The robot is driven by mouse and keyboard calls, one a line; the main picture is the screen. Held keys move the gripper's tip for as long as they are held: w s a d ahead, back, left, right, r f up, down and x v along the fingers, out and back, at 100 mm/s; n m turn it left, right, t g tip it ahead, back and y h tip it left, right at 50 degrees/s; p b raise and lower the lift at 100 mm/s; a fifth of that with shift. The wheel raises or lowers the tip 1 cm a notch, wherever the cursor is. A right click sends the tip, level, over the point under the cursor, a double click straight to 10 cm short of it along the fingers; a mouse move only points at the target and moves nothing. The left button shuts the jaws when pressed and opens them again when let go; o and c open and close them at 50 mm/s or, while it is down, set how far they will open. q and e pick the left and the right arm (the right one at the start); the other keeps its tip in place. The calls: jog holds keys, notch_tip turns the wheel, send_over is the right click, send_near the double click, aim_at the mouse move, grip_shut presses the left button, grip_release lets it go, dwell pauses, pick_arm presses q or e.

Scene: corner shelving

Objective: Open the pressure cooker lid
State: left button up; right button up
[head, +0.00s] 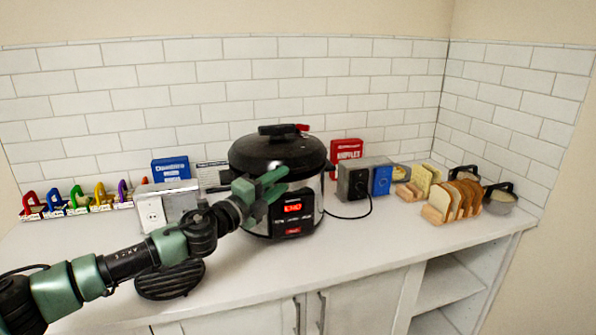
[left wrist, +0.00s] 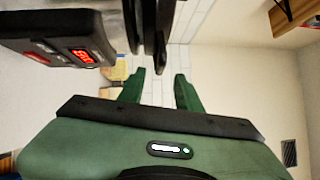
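The pressure cooker (head: 308,215) stands upright on the white counter, with a red-lit display on its front. Its domed black lid (head: 275,152) sits on top, with a black handle and a small red part at the top. My left gripper (head: 270,187) is in front of the cooker at about the height just below the lid rim. In the left wrist view the two green fingers of my left gripper (left wrist: 160,88) are apart, with black cooker parts just beyond them. The cooker's display panel (left wrist: 62,42) shows at upper left there. Whether the fingers touch the cooker is unclear. My right gripper is not in view.
Black and blue boxes (head: 354,184) and a red box (head: 347,149) stand right of the cooker. Bread slices in a rack (head: 460,200) are further right. A white box (head: 160,207) and a black grill plate (head: 170,281) are left. The front counter centre is clear.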

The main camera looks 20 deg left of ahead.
aim_at(293, 173)
pick_arm(q)
jog(key=x, duration=0.7)
jog(key=shift+p, duration=0.3)
grip_shut()
dwell(1.0)
